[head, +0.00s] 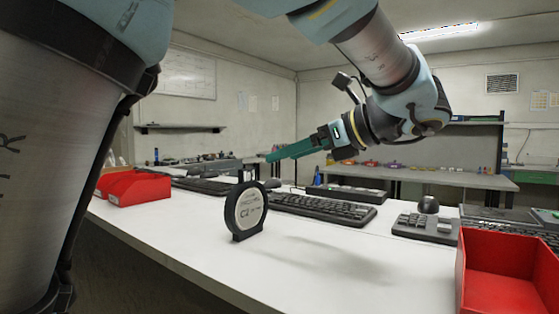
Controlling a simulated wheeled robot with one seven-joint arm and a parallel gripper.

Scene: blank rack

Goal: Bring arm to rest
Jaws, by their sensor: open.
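My arm reaches in from the top of the head view. My gripper (272,157) is at its end, with green fingers pointing left, raised above the white table (190,232). The fingers are seen nearly edge-on, and nothing shows between them. Below the gripper, a round silver disc marked C2 (250,207) stands upright in a black stand (233,219) on the table, apart from the fingers.
A red bin (505,255) stands at the front right and another red bin (138,187) at the left. The table around the disc is clear.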

